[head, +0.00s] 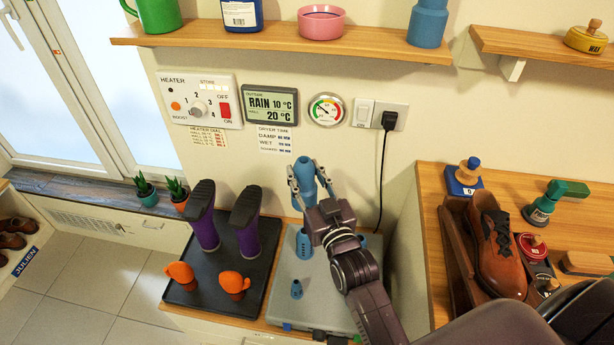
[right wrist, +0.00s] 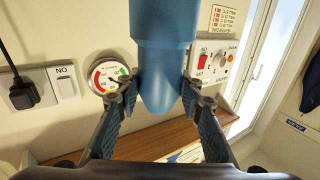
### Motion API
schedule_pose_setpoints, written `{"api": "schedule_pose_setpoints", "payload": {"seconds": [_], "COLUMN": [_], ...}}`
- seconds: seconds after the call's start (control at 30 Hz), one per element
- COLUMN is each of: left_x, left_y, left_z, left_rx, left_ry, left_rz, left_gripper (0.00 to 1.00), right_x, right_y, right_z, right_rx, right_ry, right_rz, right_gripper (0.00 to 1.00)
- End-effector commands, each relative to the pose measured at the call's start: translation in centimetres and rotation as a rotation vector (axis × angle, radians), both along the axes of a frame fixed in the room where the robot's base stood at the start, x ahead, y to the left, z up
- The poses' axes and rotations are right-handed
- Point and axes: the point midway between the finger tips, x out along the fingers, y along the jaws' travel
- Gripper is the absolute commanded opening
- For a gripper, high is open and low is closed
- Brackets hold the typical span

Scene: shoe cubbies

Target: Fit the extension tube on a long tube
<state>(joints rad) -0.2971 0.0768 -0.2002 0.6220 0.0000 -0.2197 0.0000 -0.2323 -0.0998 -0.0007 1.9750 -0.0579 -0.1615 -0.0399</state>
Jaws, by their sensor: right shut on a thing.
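My right gripper (head: 306,190) is shut on a blue extension tube (head: 305,172) and holds it roughly upright above a grey boot dryer box (head: 325,290). In the right wrist view the blue tube (right wrist: 164,50) stands between the fingers, and its narrower end lies between the fingertips. A blue long tube (head: 304,244) stands on the dryer below the held tube, with a gap between them. A short blue tube (head: 296,289) stands nearer the front of the dryer. Another blue tube (head: 362,240) is partly hidden behind my right arm. My left gripper is not in view.
A black tray (head: 213,294) left of the dryer holds purple boots (head: 204,228) and orange pieces (head: 234,283). A wall shelf (head: 290,38) hangs above. A black cord (head: 382,180) runs down right of my gripper. A wooden counter (head: 515,185) with a brown shoe stands right.

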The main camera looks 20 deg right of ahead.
Motion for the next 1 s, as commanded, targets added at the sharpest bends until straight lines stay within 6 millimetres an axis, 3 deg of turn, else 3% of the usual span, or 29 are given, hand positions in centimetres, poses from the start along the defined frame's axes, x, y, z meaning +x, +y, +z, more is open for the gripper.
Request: {"api": "schedule_pose_setpoints", "payload": {"seconds": [0.2,0.5,1.0], "left_x": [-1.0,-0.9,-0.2], "left_y": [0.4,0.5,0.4], "left_z": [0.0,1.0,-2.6], "left_rx": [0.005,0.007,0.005], "left_ry": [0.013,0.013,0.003], "left_rz": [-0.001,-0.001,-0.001], "left_gripper": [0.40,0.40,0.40], "right_x": [0.0,-0.1,-0.1], "right_y": [0.0,0.0,0.0], "right_z": [0.1,0.4,-4.8], "right_rx": [0.000,0.000,0.000], "right_ry": [-0.001,0.001,0.001], "right_rz": [0.000,0.002,0.001], "right_gripper": [0.10,0.10,0.10]}}
